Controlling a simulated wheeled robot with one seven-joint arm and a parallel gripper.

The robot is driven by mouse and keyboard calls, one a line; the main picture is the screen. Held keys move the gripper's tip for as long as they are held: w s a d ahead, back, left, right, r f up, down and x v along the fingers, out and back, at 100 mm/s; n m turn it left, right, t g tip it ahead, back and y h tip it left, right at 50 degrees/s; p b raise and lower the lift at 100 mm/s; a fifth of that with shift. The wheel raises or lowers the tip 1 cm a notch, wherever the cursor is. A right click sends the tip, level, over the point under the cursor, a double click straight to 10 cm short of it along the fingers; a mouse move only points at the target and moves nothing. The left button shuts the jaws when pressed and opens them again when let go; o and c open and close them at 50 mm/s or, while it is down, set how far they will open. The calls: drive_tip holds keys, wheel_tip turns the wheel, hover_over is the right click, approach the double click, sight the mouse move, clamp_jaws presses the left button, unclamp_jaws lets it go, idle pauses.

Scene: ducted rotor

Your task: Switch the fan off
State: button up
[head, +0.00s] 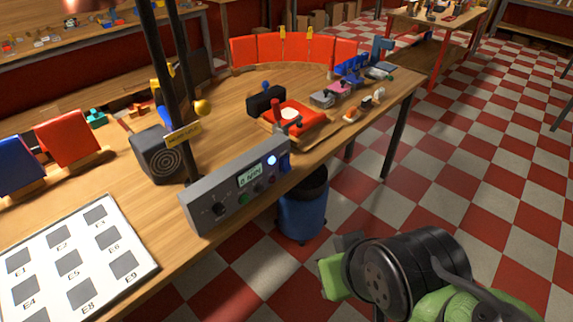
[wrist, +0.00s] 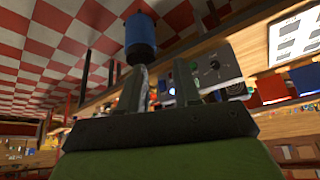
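A grey control box (head: 235,188) stands at the front edge of the wooden table in the head view. It has a dark knob, small buttons, a lit display too small to read surely, a glowing blue-white light and a blue part at its right end. It also shows in the wrist view (wrist: 216,68). A dark box with a ringed round face (head: 158,155) stands behind it; I cannot tell if this is the fan. My gripper (head: 337,264) is off the table, right of and nearer than the control box. In the wrist view its fingers (wrist: 162,76) are apart and empty.
A blue bin (head: 302,212) stands on the floor under the table edge. A white board with labelled squares (head: 75,258) lies at left. Dark posts rise behind the control box. A red tray (head: 293,118) and small parts sit farther right. The checkered floor at right is clear.

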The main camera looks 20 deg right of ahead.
clamp_jaws()
idle(1.4)
